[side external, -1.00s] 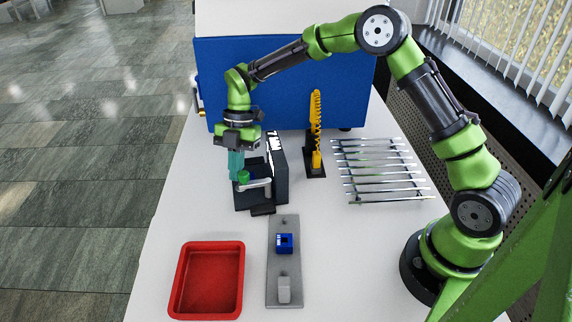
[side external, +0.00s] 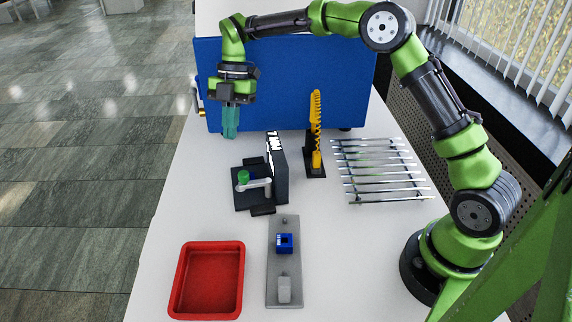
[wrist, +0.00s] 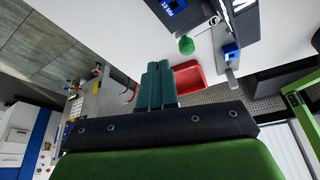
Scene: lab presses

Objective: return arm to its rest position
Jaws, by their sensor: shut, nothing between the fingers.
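My gripper (side external: 230,122) is up in the air at the back left of the table, in front of the blue cabinet. Its teal fingers are together and empty. The black press (side external: 280,170) with a green-topped part (side external: 243,177) and a light lever stands below and in front of it, apart from the fingers. In the wrist view, the shut fingers (wrist: 157,84) point toward the green part (wrist: 186,45), which is out of reach of the tips.
A blue cabinet (side external: 290,85) stands close behind my gripper. A yellow-handled press (side external: 316,130) and a metal rod rack (side external: 380,170) are to the right. A grey plate (side external: 284,262) with a blue block (side external: 284,243) and a red tray (side external: 182,280) lie at the front.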

